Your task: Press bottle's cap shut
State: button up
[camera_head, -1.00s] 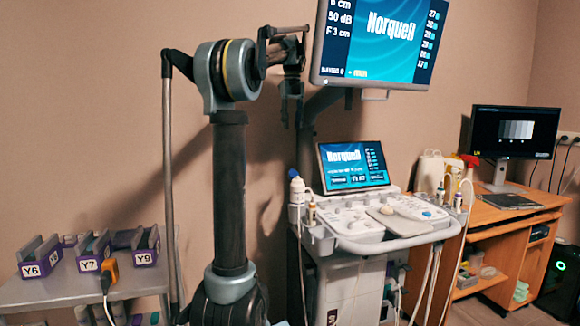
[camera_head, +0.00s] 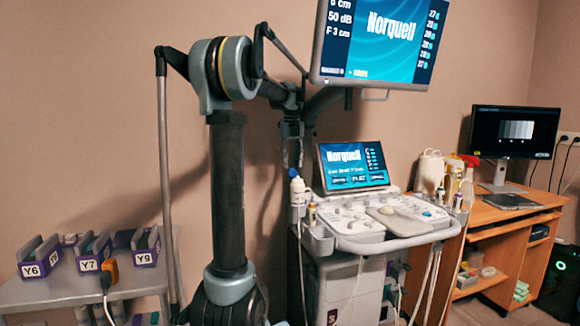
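A small white bottle (camera_head: 297,191) with a blue top stands upright at the left side of the ultrasound cart (camera_head: 372,243), next to its control panel. Whether its cap is fully shut is too small to tell. My gripper (camera_head: 292,164) points down just above the bottle's top, dark against the wall. Whether it touches the cap, and whether its fingers are open or shut, I cannot make out.
A large monitor (camera_head: 375,38) hangs above the cart, close to my arm, and a smaller screen (camera_head: 353,167) stands right of the bottle. Probes sit in holders (camera_head: 318,240). A side table (camera_head: 80,292) with labelled bins is left; a wooden desk (camera_head: 497,222) is right.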

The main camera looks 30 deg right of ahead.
jog(key=shift+f, duration=0.75)
jog(key=shift+c, duration=0.2)
grip_shut()
